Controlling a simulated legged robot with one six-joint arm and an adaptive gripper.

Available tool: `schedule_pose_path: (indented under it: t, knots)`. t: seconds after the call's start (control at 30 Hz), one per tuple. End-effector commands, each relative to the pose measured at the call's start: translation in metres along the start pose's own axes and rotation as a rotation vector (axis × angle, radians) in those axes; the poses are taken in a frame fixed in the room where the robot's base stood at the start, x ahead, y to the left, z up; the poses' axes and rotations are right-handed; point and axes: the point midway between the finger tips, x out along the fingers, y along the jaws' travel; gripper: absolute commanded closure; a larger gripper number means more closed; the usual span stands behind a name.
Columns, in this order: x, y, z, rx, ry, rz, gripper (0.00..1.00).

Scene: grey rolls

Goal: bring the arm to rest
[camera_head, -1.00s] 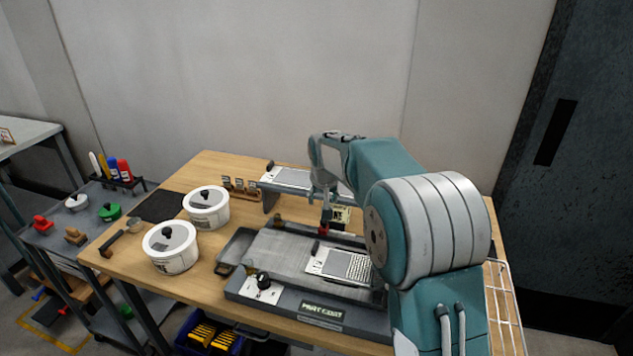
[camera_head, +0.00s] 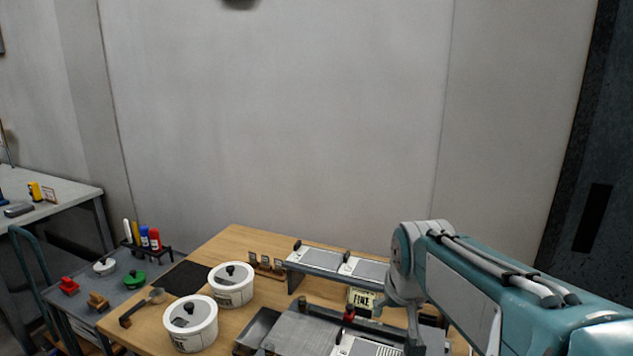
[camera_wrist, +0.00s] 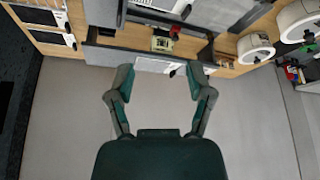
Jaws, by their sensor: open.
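My arm reaches in from the right in the head view, over the right side of the wooden table (camera_head: 240,250). My gripper (camera_head: 415,340) hangs at its end, above the grey tray fixture (camera_head: 295,335); its lower part is cut off by the picture's bottom edge. In the wrist view my gripper (camera_wrist: 160,85) has its two fingers wide apart with nothing between them. The wall fills much of the space beyond the fingers there, and the table items show along the top.
Two white lidded tubs (camera_head: 190,325) stand on the table's left part. A grey cart (camera_head: 85,290) with coloured bottles stands to the left. The space above the table's left part is clear.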

Motion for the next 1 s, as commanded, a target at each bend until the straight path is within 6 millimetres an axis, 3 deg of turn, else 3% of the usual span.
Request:
schedule_pose_path:
  t: [0.3,0.7,0.83,1.0]
  knots:
    - [-0.035,0.011,0.069,0.001,0.022,-0.001,0.33]
    - [-0.052,0.019,0.157,0.000,0.043,0.000,0.33]
    - [-0.051,0.020,0.177,0.000,0.047,0.001,0.33]
    - [-0.050,0.021,0.186,-0.001,0.048,0.001,0.33]
